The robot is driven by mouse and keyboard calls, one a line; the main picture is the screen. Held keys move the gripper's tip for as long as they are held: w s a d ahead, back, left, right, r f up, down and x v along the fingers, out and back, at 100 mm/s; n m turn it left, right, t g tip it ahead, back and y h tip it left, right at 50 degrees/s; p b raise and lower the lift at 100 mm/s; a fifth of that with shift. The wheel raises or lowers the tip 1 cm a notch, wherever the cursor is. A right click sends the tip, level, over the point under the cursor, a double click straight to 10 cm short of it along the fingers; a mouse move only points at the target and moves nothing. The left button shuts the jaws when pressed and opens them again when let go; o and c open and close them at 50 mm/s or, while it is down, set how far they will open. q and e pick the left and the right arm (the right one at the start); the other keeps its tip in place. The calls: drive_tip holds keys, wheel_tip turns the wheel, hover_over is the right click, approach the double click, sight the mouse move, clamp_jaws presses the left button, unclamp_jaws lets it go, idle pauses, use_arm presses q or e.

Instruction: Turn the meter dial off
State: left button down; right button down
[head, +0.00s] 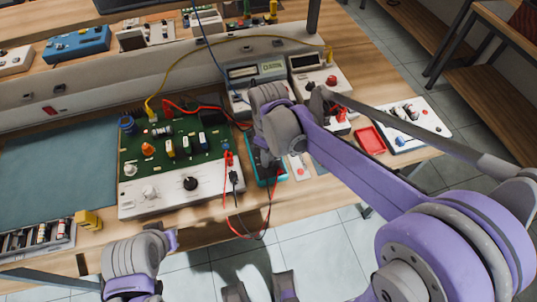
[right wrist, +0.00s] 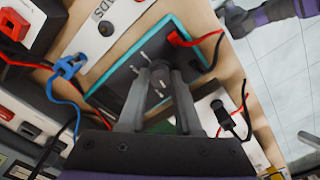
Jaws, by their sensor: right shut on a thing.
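The meter (head: 279,172), dark with a teal edge, lies near the front of the bench, partly hidden by my right arm in the head view. In the right wrist view, its dark face (right wrist: 124,75) shows white marks around the dial (right wrist: 160,73). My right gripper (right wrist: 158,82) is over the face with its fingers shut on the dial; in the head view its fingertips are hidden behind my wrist. A red lead plugs into one end of the meter. My left wrist shows at the lower left of the head view, and its jaws cannot be made out.
A green circuit board (head: 143,168) with a white knob panel (head: 150,205) stands left of the meter. Red and black leads hang over the front edge. A red tray (head: 370,140) and bench instruments (head: 256,72) lie right and behind. A teal mat (head: 60,170) is clear.

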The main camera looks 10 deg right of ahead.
drive_tip(key=shift+n, duration=1.2)
drive_tip(key=c, duration=0.6)
unclamp_jaws()
wheel_tip(320, 180, up, 11)
drive_tip(key=shift+p, duration=0.4)
drive_tip(key=shift+f, duration=0.1)
drive_tip(key=s+d+f+m+t+p, duration=0.1)
drive_tip(key=s+d+f+m+t, duration=0.1)
drive_tip(key=s+m, duration=0.3)
drive_tip(key=s+d+f+m+t+p, duration=0.1)
drive_tip(key=s+d+f+m+t, duration=0.2)
drive_tip(key=s, duration=0.6)
wheel_tip(320, 180, down, 2)
drive_tip(key=d+m, duration=0.2)
drive_tip(key=m, duration=0.1)
drive_tip(key=shift+s+m, duration=0.3)
drive_tip(key=shift+s, duration=0.05)
